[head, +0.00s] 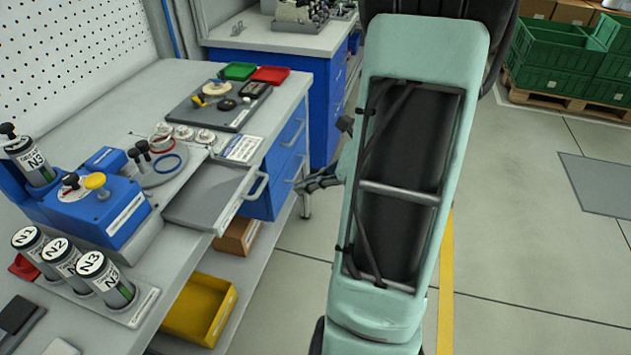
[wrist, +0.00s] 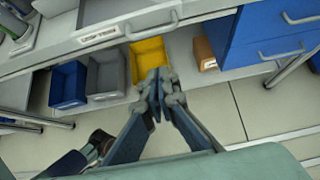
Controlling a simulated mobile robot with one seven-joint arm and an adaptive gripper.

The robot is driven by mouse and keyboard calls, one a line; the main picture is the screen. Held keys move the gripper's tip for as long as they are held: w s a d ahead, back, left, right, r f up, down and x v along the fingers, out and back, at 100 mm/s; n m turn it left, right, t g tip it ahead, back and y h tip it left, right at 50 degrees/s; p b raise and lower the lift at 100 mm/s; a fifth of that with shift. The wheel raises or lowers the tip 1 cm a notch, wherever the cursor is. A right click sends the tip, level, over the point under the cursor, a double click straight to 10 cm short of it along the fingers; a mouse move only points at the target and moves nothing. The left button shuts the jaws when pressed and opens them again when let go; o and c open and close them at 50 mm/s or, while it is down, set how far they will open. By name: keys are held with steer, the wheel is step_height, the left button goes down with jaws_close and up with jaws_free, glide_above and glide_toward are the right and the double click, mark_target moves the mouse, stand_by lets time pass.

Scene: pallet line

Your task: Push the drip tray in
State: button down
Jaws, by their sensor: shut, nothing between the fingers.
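The drip tray (head: 213,193) is a flat grey tray pulled out from the bench front, with a bar handle (head: 257,187) on its front edge. In the wrist view the drip tray (wrist: 108,10) shows at the top, with a label and its handle (wrist: 135,25). My gripper (head: 299,186) is shut and empty in front of the tray, to the right of the handle and apart from it. In the wrist view my gripper (wrist: 158,74) points toward the bench, with its fingertips below the handle in the picture. My arm hides part of the floor.
The bench (head: 170,85) holds a blue fixture (head: 95,208), labelled canisters (head: 105,280) and a dark parts board (head: 218,105). A yellow bin (head: 200,308) and cardboard box (head: 237,236) sit on the lower shelf. A blue drawer cabinet (head: 277,170) stands beside the tray.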

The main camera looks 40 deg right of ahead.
mark_target(214, 179)
steer(key=w+a+f, duration=0.2)
steer(key=w+a, duration=0.2)
steer(key=w, duration=0.1)
steer(key=shift+w+a, duration=0.25)
steer(key=w+a, duration=0.2)
steer(key=w, duration=0.1)
steer(key=w+a, duration=0.3)
steer(key=w, duration=0.1)
steer(key=w+a, duration=0.3)
steer(key=shift+w+a+b, duration=0.25)
steer(key=shift+w+b, duration=0.15)
steer(key=shift+r, duration=0.1)
